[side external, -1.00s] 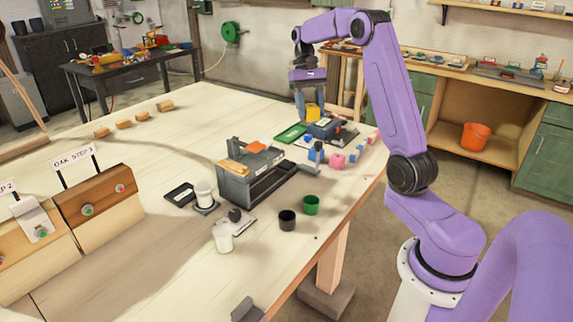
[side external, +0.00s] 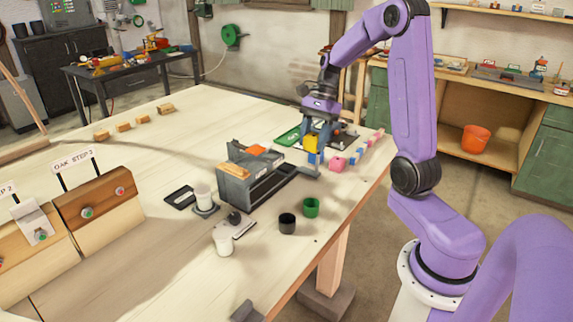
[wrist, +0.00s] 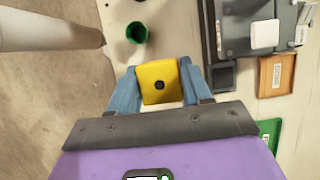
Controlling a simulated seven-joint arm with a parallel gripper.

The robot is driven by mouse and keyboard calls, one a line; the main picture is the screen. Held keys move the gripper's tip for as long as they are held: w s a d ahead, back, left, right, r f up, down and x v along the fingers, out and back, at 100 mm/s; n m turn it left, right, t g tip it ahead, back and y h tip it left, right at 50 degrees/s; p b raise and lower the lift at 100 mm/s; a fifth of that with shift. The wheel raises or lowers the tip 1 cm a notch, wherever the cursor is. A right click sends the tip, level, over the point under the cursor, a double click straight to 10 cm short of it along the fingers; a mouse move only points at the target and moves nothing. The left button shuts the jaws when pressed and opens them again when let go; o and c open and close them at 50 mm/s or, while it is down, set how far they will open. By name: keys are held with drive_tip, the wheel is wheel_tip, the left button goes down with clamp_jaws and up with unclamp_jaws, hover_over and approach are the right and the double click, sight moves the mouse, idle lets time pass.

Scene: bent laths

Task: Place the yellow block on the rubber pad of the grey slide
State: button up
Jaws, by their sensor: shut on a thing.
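The yellow block (side external: 311,144) is between the fingers of my gripper (side external: 313,136), held above the table near the right end of the grey slide unit (side external: 240,191). In the wrist view the yellow block (wrist: 160,82) sits between two blue fingers, one on each side, with a dark round spot on its face. The grey slide unit (wrist: 209,30) lies at upper right there, apart from the block. A dark square pad (wrist: 222,76) shows at its near end; I cannot tell if it is rubber.
A green cup (side external: 311,207) and a black cup (side external: 287,223) stand in front of the slide unit. A pink piece (side external: 337,164) and small blue pieces lie right of my gripper. A green tray (side external: 288,136) lies behind. The table's left middle is clear.

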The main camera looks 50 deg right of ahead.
drive_tip(key=w+d+f, duration=0.3)
drive_tip(key=w+f, duration=0.1)
drive_tip(key=w, duration=0.4)
hover_over(284, 168)
drive_tip(key=d, duration=0.1)
drive_tip(key=f, duration=0.5)
drive_tip(key=shift+s, duration=0.3)
drive_tip(key=shift+w+d+f, duration=0.1)
drive_tip(key=shift+w+f, duration=0.1)
drive_tip(key=shift+f, duration=1.7)
drive_tip(key=shift+f, duration=0.1)
drive_tip(key=o, duration=1)
drive_tip(key=shift+o, duration=0.2)
drive_tip(key=v, duration=1.2)
